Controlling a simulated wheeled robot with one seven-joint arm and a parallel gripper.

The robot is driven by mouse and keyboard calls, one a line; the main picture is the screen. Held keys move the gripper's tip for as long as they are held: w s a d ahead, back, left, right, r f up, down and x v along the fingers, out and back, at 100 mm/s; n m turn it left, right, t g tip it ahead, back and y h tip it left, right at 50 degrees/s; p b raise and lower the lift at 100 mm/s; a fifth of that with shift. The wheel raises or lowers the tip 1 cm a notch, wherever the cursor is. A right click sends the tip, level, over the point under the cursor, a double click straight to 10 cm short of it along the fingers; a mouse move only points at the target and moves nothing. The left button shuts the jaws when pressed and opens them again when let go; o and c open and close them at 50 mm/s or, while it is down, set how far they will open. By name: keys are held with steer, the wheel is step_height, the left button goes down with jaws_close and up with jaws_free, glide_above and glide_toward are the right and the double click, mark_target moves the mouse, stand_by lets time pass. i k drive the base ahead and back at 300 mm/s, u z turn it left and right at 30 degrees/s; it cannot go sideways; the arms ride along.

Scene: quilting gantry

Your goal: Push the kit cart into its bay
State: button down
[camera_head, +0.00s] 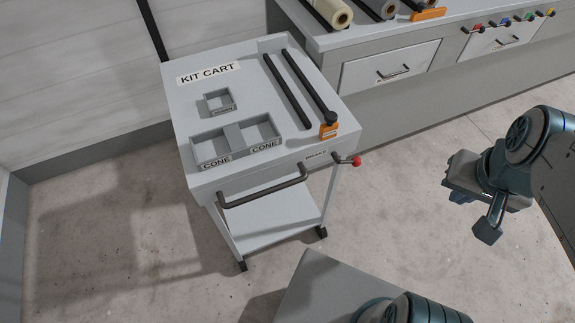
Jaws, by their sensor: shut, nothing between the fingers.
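The kit cart (182,118) is a pale grey trolley with a "KIT CART" label. It stands on the concrete floor left of centre, between the wall and the counter. A dark handle bar (262,191) runs along its near side. Beside the handle is a "BRAKE" label with a dark lever ending in a red knob (356,161). My gripper (462,181) is at the right, shut and empty, apart from the cart and right of the red knob. I cannot tell which space is the bay, as no bay marking shows.
The cart top holds two "CONE" compartments, a small square holder (220,102), two dark rails and an orange tag (328,131). A grey counter (440,20) with drawers and rolls stands at the back right. A pale wall (80,80) is at the left. Floor is clear left of the cart.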

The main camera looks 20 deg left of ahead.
mark_target(247, 116)
steer(key=u, duration=0.05)
steer(key=k, duration=0.1)
steer(key=u, duration=1.1)
steer(key=i, duration=0.4)
steer(key=z, duration=1.2)
steer(key=k, duration=1)
steer(key=u, duration=1.6)
